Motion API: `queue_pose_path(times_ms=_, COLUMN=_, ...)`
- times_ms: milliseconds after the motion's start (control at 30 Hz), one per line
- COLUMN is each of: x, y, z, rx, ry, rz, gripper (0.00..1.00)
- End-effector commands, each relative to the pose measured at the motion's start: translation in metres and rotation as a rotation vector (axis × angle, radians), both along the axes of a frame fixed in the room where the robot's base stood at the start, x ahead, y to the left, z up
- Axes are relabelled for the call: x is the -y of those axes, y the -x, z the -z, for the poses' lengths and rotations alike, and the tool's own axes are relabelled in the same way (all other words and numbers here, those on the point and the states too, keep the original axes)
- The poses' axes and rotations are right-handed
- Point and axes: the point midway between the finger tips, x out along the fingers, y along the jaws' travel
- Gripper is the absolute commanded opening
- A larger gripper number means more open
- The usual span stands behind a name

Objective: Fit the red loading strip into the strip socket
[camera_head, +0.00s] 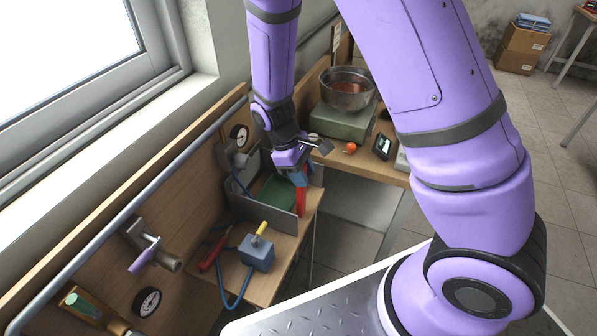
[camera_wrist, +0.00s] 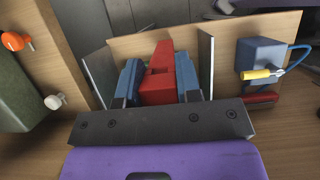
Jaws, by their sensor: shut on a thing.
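The red loading strip (camera_head: 301,202) hangs below my gripper (camera_head: 299,177) in the head view, roughly upright, at the right end of a grey-walled bay with a green floor (camera_head: 277,192). In the wrist view the red strip (camera_wrist: 160,88) sits between the two blue fingers of my gripper (camera_wrist: 158,80), which is shut on it. Grey upright plates (camera_wrist: 205,62) stand on both sides of the fingers. I cannot make out the strip socket for certain. The strip's lower end against the bay wall is hard to judge, so I cannot tell whether it touches.
A blue box (camera_head: 257,254) with a yellow handle and blue hose stands on the bench, beside a red-handled tool (camera_head: 214,252). A metal bowl (camera_head: 347,90) sits on a green base (camera_head: 342,124) behind. An orange knob (camera_head: 351,148) is nearby. A gauge (camera_head: 240,136) and a clamp-like fitting (camera_head: 146,250) are on the panel.

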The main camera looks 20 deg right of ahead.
Motion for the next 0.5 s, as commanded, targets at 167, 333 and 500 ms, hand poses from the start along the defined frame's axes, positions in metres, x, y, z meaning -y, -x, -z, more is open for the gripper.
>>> queue_pose_path(times_ms=167, x=-0.0012, y=0.0029, z=0.0105, rx=0.001, ry=0.0, rz=-0.001, gripper=0.0)
queue_pose_path(times_ms=333, x=-0.0011, y=0.0028, z=0.0104, rx=0.001, ry=0.0, rz=-0.001, gripper=0.0)
queue_pose_path(times_ms=500, x=-0.0011, y=0.0027, z=0.0131, rx=0.001, ry=0.0, rz=-0.001, gripper=0.41)
